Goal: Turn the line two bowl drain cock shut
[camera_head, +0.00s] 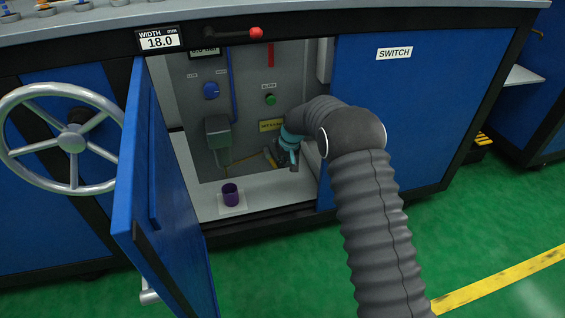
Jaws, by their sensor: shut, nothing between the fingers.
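My arm reaches from the right into the open cabinet. My gripper (292,163) is small and dark at the end of a teal wrist. It points down near the right side of the cabinet, with its fingers shut and nothing seen between them. A grey bowl unit (217,132) hangs on the back panel to the left of the gripper. I cannot read which line it belongs to. A thin yellowish part (240,161) runs low on the panel between that unit and the gripper. I cannot make out a drain cock for line two; the wrist and gripper cover that corner.
The blue door (150,190) stands open at the left, beside a handwheel (72,138). A purple cup (231,194) stands on the cabinet floor. A blue knob (211,90), a green button (270,99) and a yellow label (271,126) are on the back panel. A red-ended lever (255,33) is above.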

